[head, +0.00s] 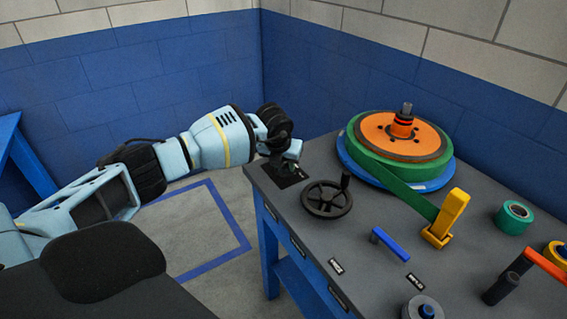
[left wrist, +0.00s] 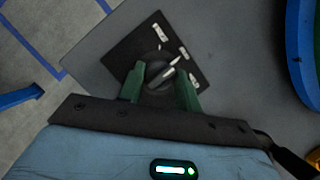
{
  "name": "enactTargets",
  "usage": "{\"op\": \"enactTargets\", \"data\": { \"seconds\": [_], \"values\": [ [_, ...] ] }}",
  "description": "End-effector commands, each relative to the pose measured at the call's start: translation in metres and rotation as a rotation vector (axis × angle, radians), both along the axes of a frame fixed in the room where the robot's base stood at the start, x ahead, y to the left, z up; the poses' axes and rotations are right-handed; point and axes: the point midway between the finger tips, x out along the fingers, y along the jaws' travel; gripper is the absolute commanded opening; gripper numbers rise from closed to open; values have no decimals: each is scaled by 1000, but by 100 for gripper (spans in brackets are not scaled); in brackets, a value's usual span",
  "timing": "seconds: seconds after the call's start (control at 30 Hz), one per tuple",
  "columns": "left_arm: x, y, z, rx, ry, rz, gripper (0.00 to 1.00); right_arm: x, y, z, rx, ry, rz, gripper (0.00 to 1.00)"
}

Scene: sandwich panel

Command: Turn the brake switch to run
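The brake switch is a dark round knob (left wrist: 159,77) with a pale pointer bar, on a black plate (left wrist: 140,47) with several small white labels. The pointer slants up and right, roughly toward the middle label; I cannot read the labels. In the head view the plate (head: 287,177) lies at the table's back left corner, partly hidden by my gripper. My left gripper (head: 287,160) is over it. In the left wrist view its green fingers (left wrist: 160,84) are apart, one on each side of the knob; contact cannot be told. My right gripper is not in view.
A black handwheel (head: 327,198) stands just right of the switch on the grey table (head: 305,240). Blue walls stand behind the table.

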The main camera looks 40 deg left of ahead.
Motion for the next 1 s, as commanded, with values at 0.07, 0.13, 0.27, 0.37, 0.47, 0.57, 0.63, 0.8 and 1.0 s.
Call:
{"op": "enactTargets", "data": {
  "seconds": [0.07, 0.13, 0.27, 0.37, 0.47, 0.57, 0.63, 0.8, 1.0],
  "values": [
    [0, 0, 0, 0, 0, 0, 44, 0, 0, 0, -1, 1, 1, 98],
    [0, 0, 0, 0, 0, -1, 53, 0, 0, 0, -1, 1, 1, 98],
    [0, 0, 0, 0, 0, -1, 55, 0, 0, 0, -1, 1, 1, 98],
    [0, 0, 0, 0, 0, -1, 55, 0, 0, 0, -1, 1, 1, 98],
    [-1, 0, 2, 0, -1, -1, 55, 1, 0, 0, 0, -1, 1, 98],
    [-3, -1, 12, -1, -4, -2, 55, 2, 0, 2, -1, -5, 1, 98],
    [-7, -2, 22, 0, -4, -2, 55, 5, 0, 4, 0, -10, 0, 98],
    [-17, -5, 47, 1, -4, -1, 55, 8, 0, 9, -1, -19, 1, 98],
    [-26, -8, 67, 0, -2, -1, 55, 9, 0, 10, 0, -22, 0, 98]
  ]
}}
